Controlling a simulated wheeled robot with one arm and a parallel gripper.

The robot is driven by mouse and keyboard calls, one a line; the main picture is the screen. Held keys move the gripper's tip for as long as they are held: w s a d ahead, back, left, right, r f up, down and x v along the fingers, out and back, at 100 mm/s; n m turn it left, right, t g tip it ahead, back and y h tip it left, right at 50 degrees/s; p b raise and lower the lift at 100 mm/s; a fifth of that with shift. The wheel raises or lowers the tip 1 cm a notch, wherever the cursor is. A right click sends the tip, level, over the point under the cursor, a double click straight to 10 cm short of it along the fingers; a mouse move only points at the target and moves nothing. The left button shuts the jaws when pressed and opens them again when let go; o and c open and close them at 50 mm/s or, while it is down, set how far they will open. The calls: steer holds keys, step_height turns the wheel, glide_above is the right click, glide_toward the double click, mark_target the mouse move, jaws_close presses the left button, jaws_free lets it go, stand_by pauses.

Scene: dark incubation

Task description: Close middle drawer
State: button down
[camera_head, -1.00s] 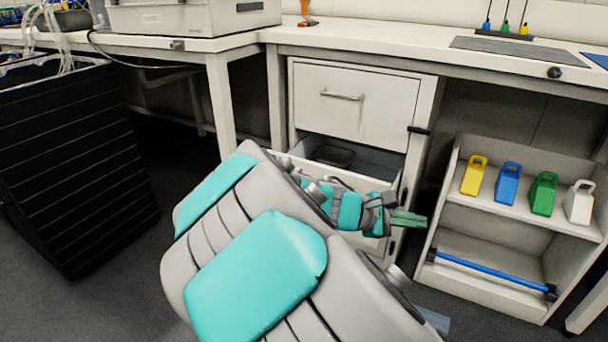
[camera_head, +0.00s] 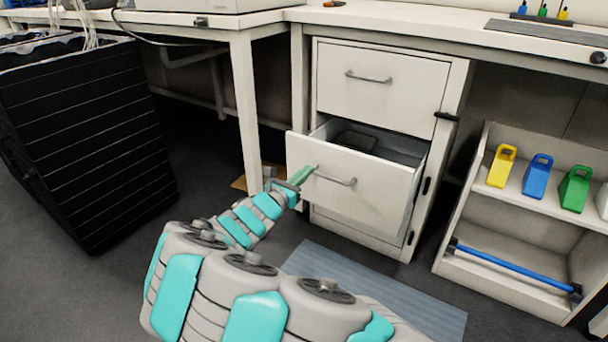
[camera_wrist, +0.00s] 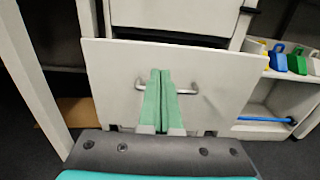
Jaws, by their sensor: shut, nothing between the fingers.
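The middle drawer (camera_head: 375,208) of the white cabinet is pulled out, and a grey tray (camera_head: 356,141) shows inside it. Its front has a metal bar handle (camera_head: 336,180). My gripper (camera_head: 309,171) has green fingers shut together with nothing between them, in front of the left part of the drawer front. In the wrist view the fingers (camera_wrist: 160,76) point at the drawer front (camera_wrist: 225,68) and cover the middle of the handle (camera_wrist: 190,91). I cannot tell whether the fingertips touch the panel.
The top drawer (camera_head: 370,85) is shut. A white shelf (camera_head: 480,217) with coloured bottles and a blue bar stands at the right. A black ribbed box (camera_head: 90,140) stands at the left, near a table leg (camera_head: 246,110). A grey-blue mat (camera_head: 375,285) lies on the floor.

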mark_target(330, 150)
steer(key=x, duration=1)
steer(key=shift+w+d, duration=0.25)
steer(key=shift+w, duration=0.05)
steer(key=p+x, duration=0.1)
steer(key=x, duration=1.8)
steer(key=shift+w+d, duration=0.15)
steer(key=shift+d, duration=0.05)
steer(key=shift+w, duration=0.1)
steer(key=shift+r, duration=0.1)
steer(key=shift+d+r, duration=0.1)
steer(key=shift+r, duration=0.05)
